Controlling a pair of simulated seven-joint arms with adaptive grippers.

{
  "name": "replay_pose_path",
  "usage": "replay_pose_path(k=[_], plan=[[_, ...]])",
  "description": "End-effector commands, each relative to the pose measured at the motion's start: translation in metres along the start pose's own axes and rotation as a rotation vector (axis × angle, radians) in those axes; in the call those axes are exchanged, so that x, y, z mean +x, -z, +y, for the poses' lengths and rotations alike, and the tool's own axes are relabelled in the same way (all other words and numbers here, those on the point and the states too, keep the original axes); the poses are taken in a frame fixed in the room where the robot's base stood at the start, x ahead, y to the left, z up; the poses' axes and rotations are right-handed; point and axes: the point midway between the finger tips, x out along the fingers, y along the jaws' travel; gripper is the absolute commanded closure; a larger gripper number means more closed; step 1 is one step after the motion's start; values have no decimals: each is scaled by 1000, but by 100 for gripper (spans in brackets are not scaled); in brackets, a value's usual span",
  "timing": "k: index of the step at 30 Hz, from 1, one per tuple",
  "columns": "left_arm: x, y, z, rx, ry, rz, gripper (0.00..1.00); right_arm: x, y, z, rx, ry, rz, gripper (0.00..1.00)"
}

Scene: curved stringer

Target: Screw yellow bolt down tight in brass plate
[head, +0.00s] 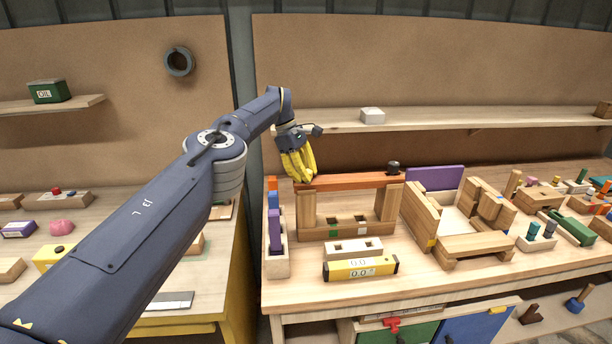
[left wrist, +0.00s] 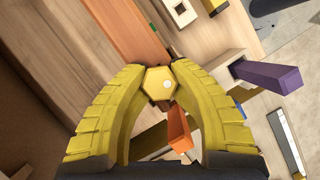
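The yellow bolt shows in the left wrist view as a hexagonal head (left wrist: 160,84) with a pale dot on top. My left gripper (head: 303,178) has yellow fingers pointing down at the left end of an orange beam (head: 346,181). In the left wrist view the fingertips of this gripper (left wrist: 160,76) close in on both sides of the bolt head and appear to touch it. The bolt's shank is hidden below its head. In the head view the fingers hide the bolt. I cannot make out a brass plate. My right gripper is not in view.
The orange beam rests on wooden posts (head: 388,203). A dark knob (head: 393,167) stands at its right end. A tray with purple and orange pieces (head: 276,262) is left of the posts. A white block (head: 353,248) and yellow gauge (head: 360,269) are in front. Wooden frames (head: 475,246) stand right.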

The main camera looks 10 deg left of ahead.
Motion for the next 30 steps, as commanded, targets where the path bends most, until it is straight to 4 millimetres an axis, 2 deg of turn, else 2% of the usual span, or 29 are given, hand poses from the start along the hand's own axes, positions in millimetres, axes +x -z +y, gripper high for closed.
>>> replay_pose_path(k=[1,4,5,17,30], plan=[[6,3,-2,-3,10,3,67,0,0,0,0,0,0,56],[6,3,-2,-4,10,2,56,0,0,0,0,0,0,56],[6,3,-2,-4,10,2,55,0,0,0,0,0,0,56],[5,4,-2,-10,7,2,55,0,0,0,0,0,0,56],[5,4,-2,-146,-51,2,55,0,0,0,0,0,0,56]])
